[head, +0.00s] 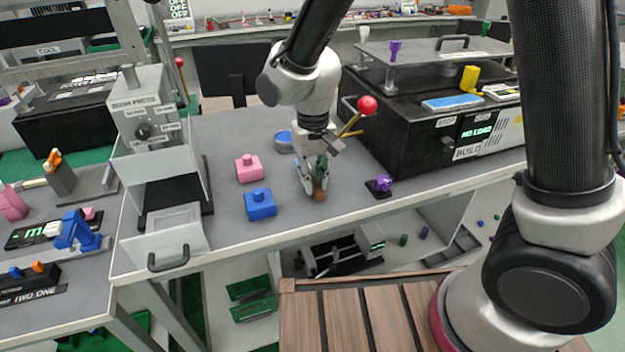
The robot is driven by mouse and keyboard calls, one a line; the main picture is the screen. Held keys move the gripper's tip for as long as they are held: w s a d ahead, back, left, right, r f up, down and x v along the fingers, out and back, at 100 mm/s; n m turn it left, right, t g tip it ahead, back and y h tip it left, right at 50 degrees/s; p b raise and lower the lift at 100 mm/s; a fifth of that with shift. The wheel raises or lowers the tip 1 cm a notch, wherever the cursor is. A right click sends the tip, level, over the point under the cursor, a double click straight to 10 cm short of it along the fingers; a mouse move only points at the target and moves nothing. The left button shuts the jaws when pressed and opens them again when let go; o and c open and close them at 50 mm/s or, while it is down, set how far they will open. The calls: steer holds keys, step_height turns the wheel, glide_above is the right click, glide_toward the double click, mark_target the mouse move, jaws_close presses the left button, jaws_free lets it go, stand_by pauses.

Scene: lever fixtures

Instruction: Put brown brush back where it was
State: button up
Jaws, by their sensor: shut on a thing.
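My gripper (314,182) points down over the grey bench (230,215), in the middle of the head view. It is shut on a small brown thing, likely the brown brush (320,196), whose lower end shows between the fingertips. The fingers hide most of it. I cannot tell whether it touches the bench top.
A pink block (249,169) and a blue block (260,205) stand left of my gripper. A round blue-topped dish (284,141) lies behind it. A purple piece on a black base (380,186) stands right. A black machine (410,137) with a red-knobbed lever (367,105) is behind right.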

steer(key=shift+f, duration=0.45)
steer(key=shift+f, duration=0.1)
steer(key=o, duration=0.9)
steer(key=shift+c, duration=0.2)
step_height(320, 180, up, 12)
steer(key=shift+w, duration=0.1)
